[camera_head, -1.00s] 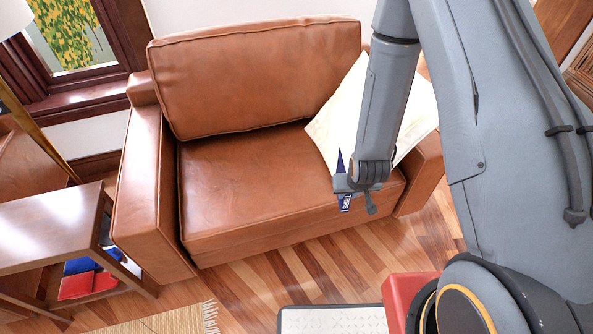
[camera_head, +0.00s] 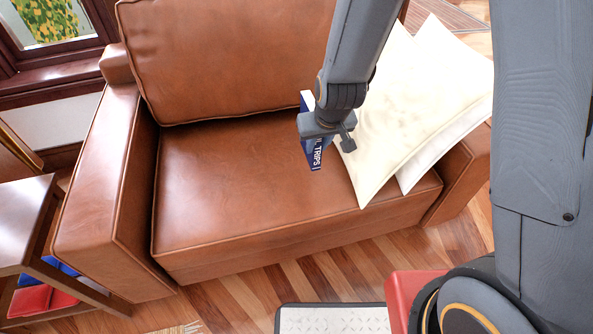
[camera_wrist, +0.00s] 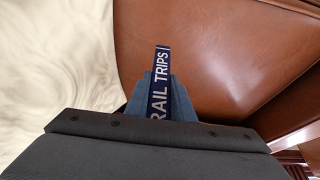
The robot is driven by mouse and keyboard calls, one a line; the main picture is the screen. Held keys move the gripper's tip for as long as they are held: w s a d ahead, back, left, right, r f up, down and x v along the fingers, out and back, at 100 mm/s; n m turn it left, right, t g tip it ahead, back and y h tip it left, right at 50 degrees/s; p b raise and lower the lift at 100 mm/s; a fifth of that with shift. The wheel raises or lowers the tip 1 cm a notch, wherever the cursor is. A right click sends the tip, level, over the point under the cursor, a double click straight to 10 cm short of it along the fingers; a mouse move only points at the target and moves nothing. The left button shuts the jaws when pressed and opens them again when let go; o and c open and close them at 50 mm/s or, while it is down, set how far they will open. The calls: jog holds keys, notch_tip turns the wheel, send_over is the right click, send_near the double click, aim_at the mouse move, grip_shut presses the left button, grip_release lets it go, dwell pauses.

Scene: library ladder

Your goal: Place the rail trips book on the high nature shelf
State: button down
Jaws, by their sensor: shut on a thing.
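The rail trips book (camera_head: 312,153) is dark blue with white spine lettering. In the wrist view its spine (camera_wrist: 159,85) reads "RAIL TRIPS" and points away from my gripper. My gripper (camera_head: 320,130) is shut on the book. In the head view, gripper and book are over the brown leather armchair's seat, just left of the cream cushions. The gap between book and seat is hard to judge. My gripper's dark body hides the book's near part in the wrist view. The high nature shelf is not in view.
The brown leather armchair (camera_head: 230,190) fills the middle. Cream cushions (camera_head: 410,110) lean at its right side. A wooden side table (camera_head: 22,225) stands at left, with red and blue items (camera_head: 40,298) below. A grey textured panel (camera_head: 333,319) and wood floor lie in front.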

aim_at(314, 167)
jog(key=shift+w+a+f, duration=0.1)
jog(key=shift+w+a, duration=0.1)
jog(key=shift+w, duration=0.1)
jog(key=shift+f+b, duration=0.25)
jog(key=shift+b, duration=0.15)
jog(key=shift+w+f+b, duration=0.1)
jog(key=shift+f+b, duration=0.8)
jog(key=shift+f, duration=3.75)
jog(key=shift+f, duration=0.2)
jog(key=c, duration=1.5)
grip_release()
